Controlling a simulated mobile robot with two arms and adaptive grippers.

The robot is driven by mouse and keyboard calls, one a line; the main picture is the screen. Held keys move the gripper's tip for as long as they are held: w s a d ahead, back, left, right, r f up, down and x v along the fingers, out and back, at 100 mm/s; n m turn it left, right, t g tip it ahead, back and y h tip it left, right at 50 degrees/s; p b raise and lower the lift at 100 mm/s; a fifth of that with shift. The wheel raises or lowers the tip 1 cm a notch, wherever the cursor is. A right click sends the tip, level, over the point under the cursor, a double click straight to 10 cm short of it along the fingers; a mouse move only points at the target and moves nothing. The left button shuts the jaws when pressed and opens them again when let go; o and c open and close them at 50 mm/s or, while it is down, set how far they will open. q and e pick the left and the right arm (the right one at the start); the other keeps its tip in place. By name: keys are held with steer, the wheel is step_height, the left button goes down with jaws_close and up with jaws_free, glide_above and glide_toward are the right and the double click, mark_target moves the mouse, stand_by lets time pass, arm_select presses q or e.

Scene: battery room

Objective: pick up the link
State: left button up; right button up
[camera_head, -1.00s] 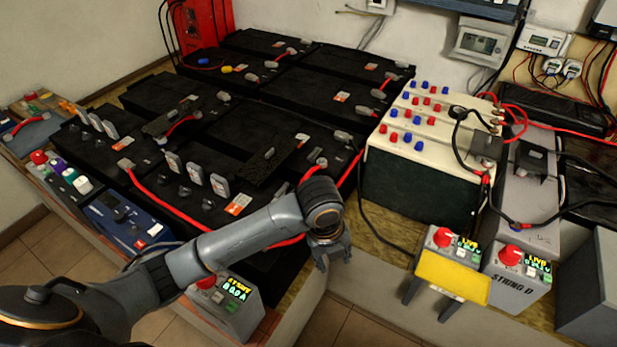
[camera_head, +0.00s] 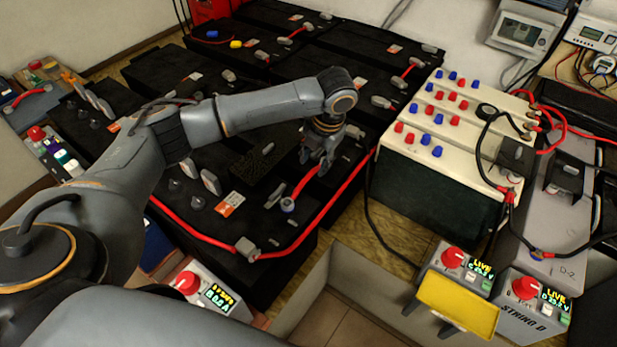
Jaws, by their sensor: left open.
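Several red cable links lie on the black batteries; I cannot tell which one is meant. A short red link (camera_head: 304,184) lies just below my left gripper (camera_head: 318,168), with its near end at a blue-topped terminal. My left gripper points down with its jaws open and empty. It is over the battery tops; whether it touches the link cannot be told. A long red cable (camera_head: 318,222) runs along the front of the batteries to a grey terminal clamp. Another loose-looking red link (camera_head: 28,97) lies in a tray at the far left. My right gripper is not in view.
A cream-topped battery (camera_head: 452,120) with red and blue caps stands to the right. Grey boxes with red knobs (camera_head: 453,257) and a yellow panel (camera_head: 458,303) are at the front right. A red-knobbed box (camera_head: 207,291) is at the front left. My left arm covers part of the batteries.

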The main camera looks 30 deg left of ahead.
mark_target(310, 174)
arm_select(q)
steer(key=shift+w+a+f, duration=0.1)
steer(key=shift+w+f, duration=0.05)
steer(key=shift+f, duration=0.5)
steer(key=shift+w+a+f, duration=0.1)
steer(key=shift+f, duration=0.5)
steer(key=shift+a+f, duration=0.15)
steer(key=shift+f, duration=0.35)
steer(key=f, duration=0.2)
steer(key=a+f, duration=0.1)
steer(key=shift+w+f, duration=0.25)
steer(key=shift+w, duration=0.1)
steer(key=shift+a+f, duration=0.15)
steer(key=shift+f, duration=0.15)
steer(key=c, duration=0.7)
jaws_close()
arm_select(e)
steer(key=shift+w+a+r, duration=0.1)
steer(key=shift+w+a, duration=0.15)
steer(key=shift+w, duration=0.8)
